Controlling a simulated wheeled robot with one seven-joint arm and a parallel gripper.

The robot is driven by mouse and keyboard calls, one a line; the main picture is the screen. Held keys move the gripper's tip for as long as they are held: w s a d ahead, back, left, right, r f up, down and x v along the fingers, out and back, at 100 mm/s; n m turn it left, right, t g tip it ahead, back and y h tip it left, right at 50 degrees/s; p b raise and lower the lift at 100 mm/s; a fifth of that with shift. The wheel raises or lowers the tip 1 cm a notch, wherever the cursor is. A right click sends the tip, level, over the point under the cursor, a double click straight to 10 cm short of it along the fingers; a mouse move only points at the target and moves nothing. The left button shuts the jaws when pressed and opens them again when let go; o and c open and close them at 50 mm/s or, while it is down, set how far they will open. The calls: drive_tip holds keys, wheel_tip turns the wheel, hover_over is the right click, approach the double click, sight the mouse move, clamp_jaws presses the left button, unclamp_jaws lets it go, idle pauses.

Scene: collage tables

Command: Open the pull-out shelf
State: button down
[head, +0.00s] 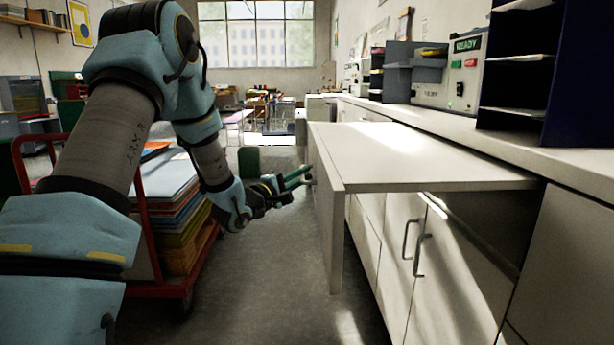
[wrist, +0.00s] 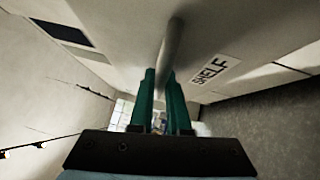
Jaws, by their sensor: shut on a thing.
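The white pull-out shelf (head: 420,157) stands out from the counter, with its flat top level and its front panel (head: 327,215) hanging down. In the head view my gripper (head: 304,174) is at the outer face of that panel. In the wrist view my gripper's green fingers (wrist: 161,78) are shut around a grey bar handle (wrist: 173,42). A label reading SHELF (wrist: 215,69) is on the panel beside the handle. In the head view the handle is mostly hidden by the panel edge and fingers.
A red cart (head: 172,290) with stacked coloured sheets stands at left, close to my arm. Cabinet doors with handles (head: 413,245) lie below the shelf. A dark blue rack (head: 575,75) and a READY machine (head: 462,70) sit on the counter. The floor (head: 265,270) between cart and shelf is clear.

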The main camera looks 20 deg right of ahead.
drive_tip(key=c, duration=1.2)
unclamp_jaws()
drive_tip(key=shift+o, duration=0.2)
drive_tip(key=v, duration=1)
drive_tip(key=shift+a, duration=0.4)
drive_tip(key=shift+s, duration=0.15)
